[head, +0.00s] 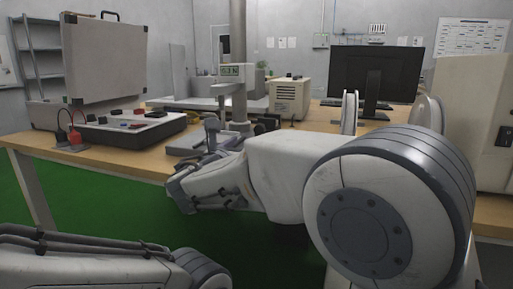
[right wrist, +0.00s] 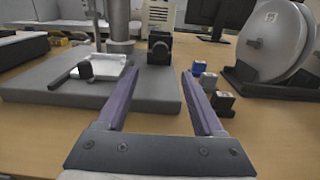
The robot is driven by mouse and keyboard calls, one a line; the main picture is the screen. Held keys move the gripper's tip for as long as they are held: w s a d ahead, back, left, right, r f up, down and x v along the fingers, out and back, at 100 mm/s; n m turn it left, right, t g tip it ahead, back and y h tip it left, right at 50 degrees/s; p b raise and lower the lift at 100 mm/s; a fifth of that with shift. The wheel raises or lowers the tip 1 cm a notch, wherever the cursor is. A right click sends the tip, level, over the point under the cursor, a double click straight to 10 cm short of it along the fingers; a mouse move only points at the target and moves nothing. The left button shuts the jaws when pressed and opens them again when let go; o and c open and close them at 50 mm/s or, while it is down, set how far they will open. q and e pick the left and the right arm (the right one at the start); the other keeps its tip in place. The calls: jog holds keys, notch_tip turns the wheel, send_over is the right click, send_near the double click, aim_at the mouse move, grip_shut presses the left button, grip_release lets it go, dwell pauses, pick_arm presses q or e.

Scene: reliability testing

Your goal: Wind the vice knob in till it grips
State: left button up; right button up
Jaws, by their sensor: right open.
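In the right wrist view my right gripper (right wrist: 145,78) is open and empty, its two fingers spread over the near edge of a grey base plate (right wrist: 150,100). On the plate stand a small black block (right wrist: 160,48) and a shallow pale tray-like part (right wrist: 108,70). A black knob with a rod (right wrist: 85,70) sits at that part's near left. I cannot tell for certain which of these is the vice knob. Neither finger touches the knob or block. In the head view my right arm hides most of this area. My left gripper is out of view.
A metal column (head: 238,35) with a display (head: 230,71) rises from the stand. Blue and black blocks (right wrist: 209,80) and a large grey reel (right wrist: 272,40) stand on the right.

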aim_at(258, 131)
jog(key=b+x, duration=0.2)
jog(key=x, duration=0.8)
jog(key=shift+w, duration=0.15)
grip_shut()
